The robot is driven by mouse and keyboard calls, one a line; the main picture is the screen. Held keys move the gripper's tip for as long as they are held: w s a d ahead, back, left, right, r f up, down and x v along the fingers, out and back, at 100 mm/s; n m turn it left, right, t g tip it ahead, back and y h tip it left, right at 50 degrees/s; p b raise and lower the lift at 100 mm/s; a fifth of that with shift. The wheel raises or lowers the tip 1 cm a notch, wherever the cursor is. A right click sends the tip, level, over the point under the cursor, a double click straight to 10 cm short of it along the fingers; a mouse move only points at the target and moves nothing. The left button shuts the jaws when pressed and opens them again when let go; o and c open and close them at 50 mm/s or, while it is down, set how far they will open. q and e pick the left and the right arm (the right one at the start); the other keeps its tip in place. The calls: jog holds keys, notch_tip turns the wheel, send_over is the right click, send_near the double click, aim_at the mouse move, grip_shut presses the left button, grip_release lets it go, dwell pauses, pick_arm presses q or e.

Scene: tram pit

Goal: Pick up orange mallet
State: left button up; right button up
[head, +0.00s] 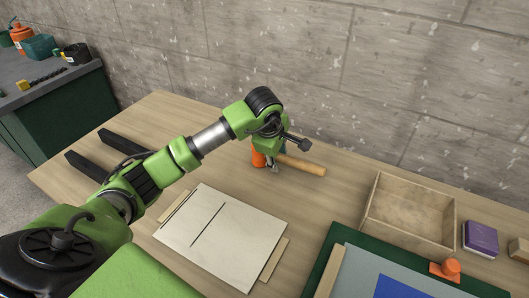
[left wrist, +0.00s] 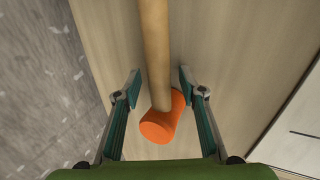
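The orange mallet lies on the wooden table. In the head view its wooden handle (head: 303,166) points right and its orange head (head: 258,157) is partly hidden by my left gripper (head: 273,167). In the left wrist view the mallet's orange head (left wrist: 163,117) sits between the fingers, with the handle running up the picture. My left gripper (left wrist: 158,88) is open, with one finger on each side of the mallet near where handle and head meet. A gap shows on both sides of the handle. My right gripper is not in view.
A white board (head: 222,236) lies in front of the mallet. An open wooden box (head: 410,238), a purple block (head: 480,238) and a green mat (head: 325,262) are on the right. Two black bars (head: 122,142) lie at left. A concrete wall (head: 330,75) rises behind the table.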

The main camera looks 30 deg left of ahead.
pick_arm(q)
jog(key=shift+w+f, duration=0.25)
jog(key=shift+f, duration=0.15)
grip_shut()
jog(key=shift+r, duration=0.1)
jog(key=shift+r, duration=0.25)
notch_tip(320, 180, up, 4)
jog(key=p, duration=0.2)
jog(key=shift+s+f+p, duration=0.15)
jog(key=shift+f+p, duration=0.05)
jog(key=shift+p, duration=0.1)
jog(key=s+d+r+p, duration=0.2)
jog(key=s+r, duration=0.2)
jog(key=s, duration=0.2)
jog(key=s+d+r+p, duration=0.2)
jog(key=s+r, duration=0.2)
jog(key=s, duration=0.3)
jog(key=shift+r+p, duration=0.3)
jog(key=shift+r, duration=0.1)
